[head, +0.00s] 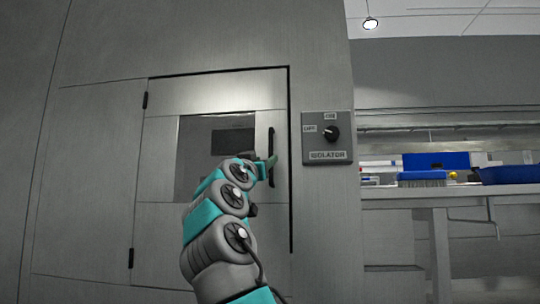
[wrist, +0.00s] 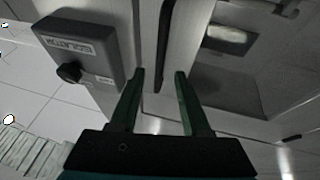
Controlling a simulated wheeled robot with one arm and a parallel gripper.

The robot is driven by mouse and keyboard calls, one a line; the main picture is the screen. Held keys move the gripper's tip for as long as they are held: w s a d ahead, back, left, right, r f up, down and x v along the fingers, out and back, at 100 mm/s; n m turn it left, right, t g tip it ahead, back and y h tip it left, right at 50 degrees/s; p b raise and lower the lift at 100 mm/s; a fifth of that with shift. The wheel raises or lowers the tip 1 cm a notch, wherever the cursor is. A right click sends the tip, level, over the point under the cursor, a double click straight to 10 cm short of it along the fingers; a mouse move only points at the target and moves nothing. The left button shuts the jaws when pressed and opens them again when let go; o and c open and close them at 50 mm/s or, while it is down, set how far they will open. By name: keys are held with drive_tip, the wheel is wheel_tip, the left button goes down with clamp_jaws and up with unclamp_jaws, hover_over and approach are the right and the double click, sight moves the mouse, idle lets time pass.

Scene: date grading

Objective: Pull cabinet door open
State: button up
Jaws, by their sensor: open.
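The grey cabinet door (head: 160,200) has hinges on its left and a window (head: 200,140). A dark gap runs along its top and right edges; I cannot tell whether it is slightly ajar. Its black upright bar handle (head: 271,142) is near the right edge. In the wrist view the handle (wrist: 165,42) lies between the two green fingertips in the picture, closer to the left one. My gripper (wrist: 160,73) is open, with no finger clearly touching the handle. In the head view my gripper (head: 267,163) is at the handle's lower half and partly hides it.
An isolator switch box (head: 328,137) with a black knob is fixed right of the door; it also shows in the wrist view (wrist: 80,45). A bench (head: 450,194) with blue bins (head: 508,175) stands at the right.

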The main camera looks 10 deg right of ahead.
sight(270, 154)
drive_tip(key=p+x, duration=0.3)
drive_tip(key=x, duration=0.2)
drive_tip(key=shift+r+p, duration=0.2)
drive_tip(key=shift+p, duration=0.1)
drive_tip(key=shift+w+d+p, duration=0.35)
drive_tip(key=shift+w, duration=0.25)
clamp_jaws()
idle(0.7)
